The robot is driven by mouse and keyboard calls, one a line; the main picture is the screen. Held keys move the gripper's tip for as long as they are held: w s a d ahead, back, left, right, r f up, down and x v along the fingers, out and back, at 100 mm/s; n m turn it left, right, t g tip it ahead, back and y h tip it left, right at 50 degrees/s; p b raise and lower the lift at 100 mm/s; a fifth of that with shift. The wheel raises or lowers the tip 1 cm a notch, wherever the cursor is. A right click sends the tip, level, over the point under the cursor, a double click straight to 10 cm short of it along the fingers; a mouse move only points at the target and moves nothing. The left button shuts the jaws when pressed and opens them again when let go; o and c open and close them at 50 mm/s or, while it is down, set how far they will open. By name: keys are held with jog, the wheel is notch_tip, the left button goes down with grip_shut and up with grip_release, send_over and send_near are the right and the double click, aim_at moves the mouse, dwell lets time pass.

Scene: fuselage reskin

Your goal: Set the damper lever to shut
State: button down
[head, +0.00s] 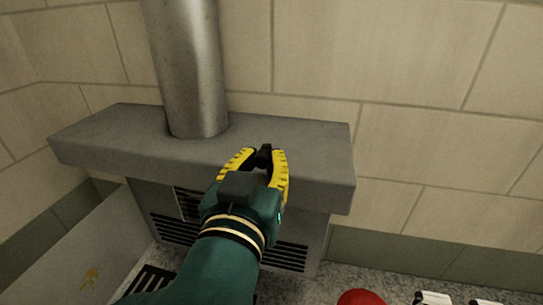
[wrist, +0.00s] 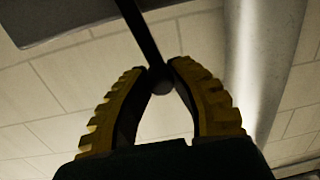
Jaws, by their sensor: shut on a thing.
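The damper lever (wrist: 143,34) is a thin dark bar with a rounded knob at its end. In the wrist view it runs down from the top edge to the fingertips. My gripper (wrist: 160,70) has yellow, ridged fingers, and their tips close on the lever at the knob. In the head view my gripper (head: 263,153) is in front of the grey hood slab (head: 100,140), to the right of the metal pipe (head: 190,65). Only a small dark bit shows between the fingertips there; the lever's pivot and any position marks cannot be made out.
Below the slab is a grey housing with dark vent slots (head: 290,257), partly hidden by my arm. A pale panel (head: 80,255) stands at the lower left. A red round object (head: 360,297) and white items (head: 433,298) lie at the bottom right. A tiled wall stands behind.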

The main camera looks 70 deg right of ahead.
jog(key=w+f+n+p, duration=0.5)
jog(key=w+f+n, duration=0.2)
jog(key=n, duration=0.7)
jog(key=shift+w+a+f+g, duration=0.3)
jog(key=shift+w+f, duration=0.05)
jog(key=shift+f, duration=0.5)
jog(key=c, duration=0.8)
grip_release()
jog(key=shift+c, duration=0.2)
